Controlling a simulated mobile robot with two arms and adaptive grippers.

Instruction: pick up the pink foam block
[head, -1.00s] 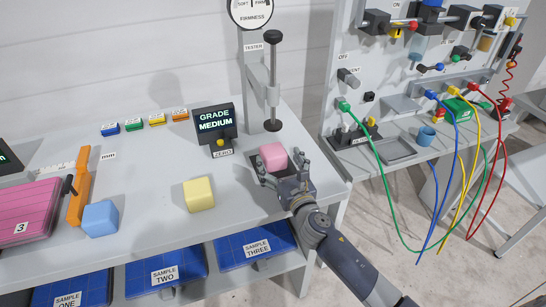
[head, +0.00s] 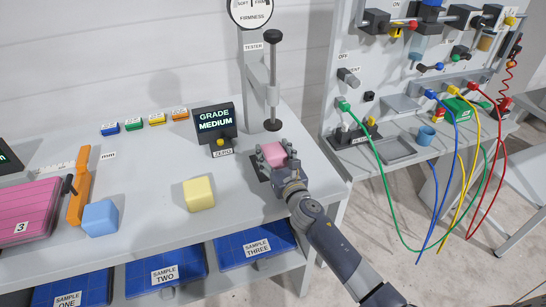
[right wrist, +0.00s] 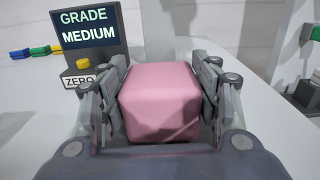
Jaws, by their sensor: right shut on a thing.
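The pink foam block (head: 273,154) is at the firmness tester, on or just above its dark plate (head: 254,166), below the tester's plunger (head: 272,125). I cannot tell whether it touches the plate. My right gripper (head: 276,157) is shut on the block, one finger on each side. In the right wrist view the pink block (right wrist: 160,101) fills the space between the fingers of my right gripper (right wrist: 160,92). My left gripper does not show.
A yellow block (head: 199,194) and a blue block (head: 100,218) stand on the grey bench to the left. The grade display (head: 214,121) stands just left of the tester. A panel with coloured cables (head: 455,150) is at the right.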

